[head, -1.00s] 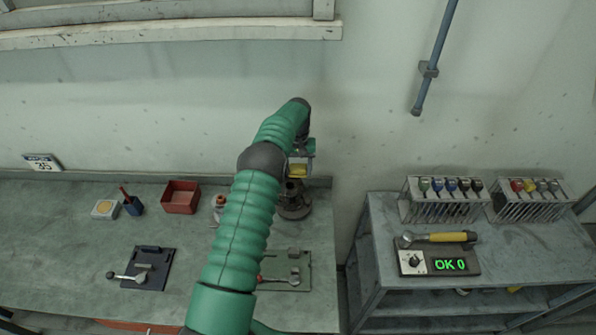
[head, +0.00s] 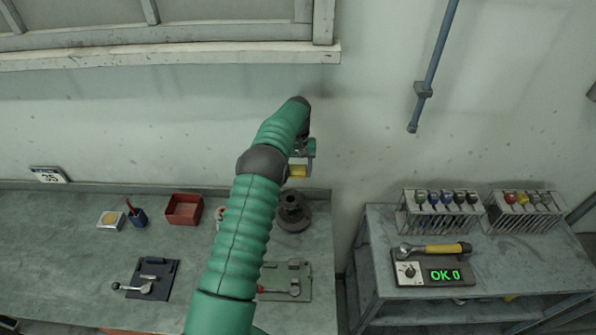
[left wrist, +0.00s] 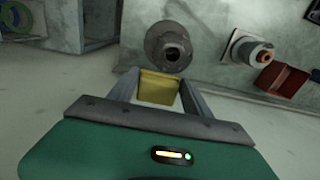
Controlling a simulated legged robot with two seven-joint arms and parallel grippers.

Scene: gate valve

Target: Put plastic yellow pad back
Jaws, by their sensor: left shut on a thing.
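My left gripper (head: 299,163) is shut on the plastic yellow pad (head: 297,171). It holds the pad in the air near the wall, above the dark gate valve (head: 292,213) at the bench's right end. The left wrist view shows the yellow pad (left wrist: 158,89) between the two fingers of my left gripper (left wrist: 160,84). The round valve (left wrist: 170,48) lies beyond the pad, which looks apart from it. My right gripper is not in view.
A red bin (head: 184,209), pen cup (head: 137,217) and white box with a yellow disc (head: 111,220) stand on the bench. A dark tool mat (head: 149,279) and green plate (head: 295,282) lie in front. The right-hand cart (head: 376,240) carries tool racks and a wrench on a tester reading "OK 0".

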